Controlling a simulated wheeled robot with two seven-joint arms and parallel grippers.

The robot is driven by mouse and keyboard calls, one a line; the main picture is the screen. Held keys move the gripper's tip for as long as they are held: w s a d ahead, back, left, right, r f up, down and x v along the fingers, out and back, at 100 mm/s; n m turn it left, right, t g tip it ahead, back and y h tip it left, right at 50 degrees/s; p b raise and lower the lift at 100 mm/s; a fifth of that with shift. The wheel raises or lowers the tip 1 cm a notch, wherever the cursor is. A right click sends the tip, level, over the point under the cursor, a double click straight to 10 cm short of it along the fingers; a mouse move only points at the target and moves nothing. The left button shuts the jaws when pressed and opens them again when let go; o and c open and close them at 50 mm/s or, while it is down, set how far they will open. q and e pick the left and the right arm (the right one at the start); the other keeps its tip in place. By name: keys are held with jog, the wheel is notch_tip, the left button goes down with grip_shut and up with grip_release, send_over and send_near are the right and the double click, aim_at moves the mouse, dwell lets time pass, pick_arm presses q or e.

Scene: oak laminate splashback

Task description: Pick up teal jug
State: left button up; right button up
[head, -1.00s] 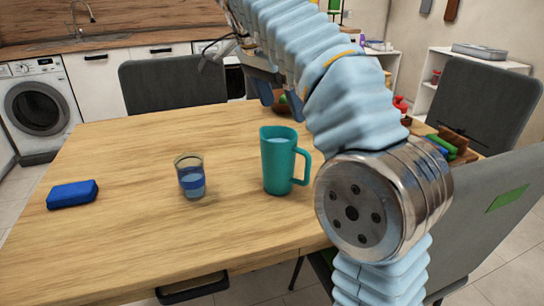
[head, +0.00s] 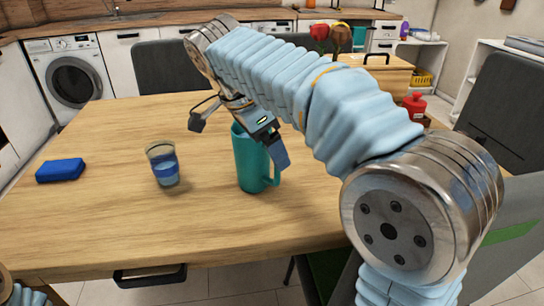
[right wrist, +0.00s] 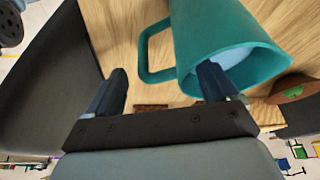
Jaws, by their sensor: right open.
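The teal jug (head: 250,165) stands upright on the wooden table, its handle toward the lower right. My right gripper (head: 270,142) is over the jug's top and handle side and hides part of its rim. In the right wrist view the jug (right wrist: 205,35) shows its handle and mouth, with pale liquid inside. My right gripper (right wrist: 163,88) is open there, with the handle lying across the gap ahead of the fingers. One finger overlaps the jug's mouth; I cannot tell if it is inside. The other is beyond the handle, apart from it. My left gripper's fingers are out of view.
A glass with blue liquid (head: 163,165) stands left of the jug, and a blue block (head: 60,170) lies farther left. A red bottle (head: 414,105) is at the back right. Dark chairs stand around the table. The table's front left is clear.

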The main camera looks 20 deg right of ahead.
jog(key=shift+f, duration=0.3)
jog(key=shift+r, duration=0.1)
grip_shut()
jog(key=shift+r, duration=0.15)
dwell(0.4)
